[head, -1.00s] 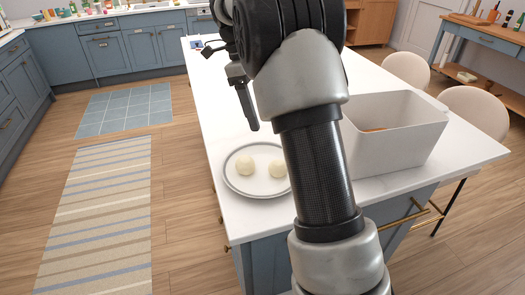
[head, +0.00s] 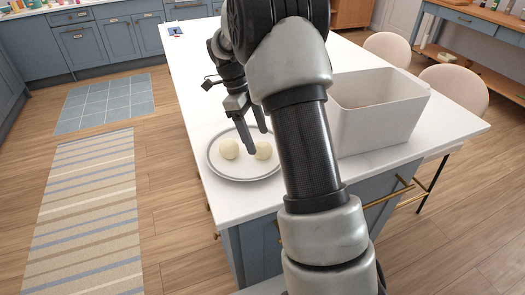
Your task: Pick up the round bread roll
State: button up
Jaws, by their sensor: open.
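Two pale, round, dough-like balls sit apart on a round light-grey plate (head: 228,176) near the left front edge of the white island top. One is the left ball (head: 229,149), the other the right ball (head: 264,149); the frames do not show which is the bread roll. My gripper (head: 257,142) is open and points down over the plate. One finger shows between the balls in the picture, and the other overlaps the back of the right ball. Whether a finger touches a ball cannot be told. My arm covers the area right of the plate.
A tall white-grey bin (head: 385,125) stands on the island (head: 190,85) right of my arm, its contents mostly hidden. Two cream chairs (head: 455,88) stand at the island's right side. A striped rug (head: 85,215) lies left.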

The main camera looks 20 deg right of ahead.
jog(key=x, duration=0.4)
jog(key=shift+d, duration=0.1)
jog(key=c, duration=1.1)
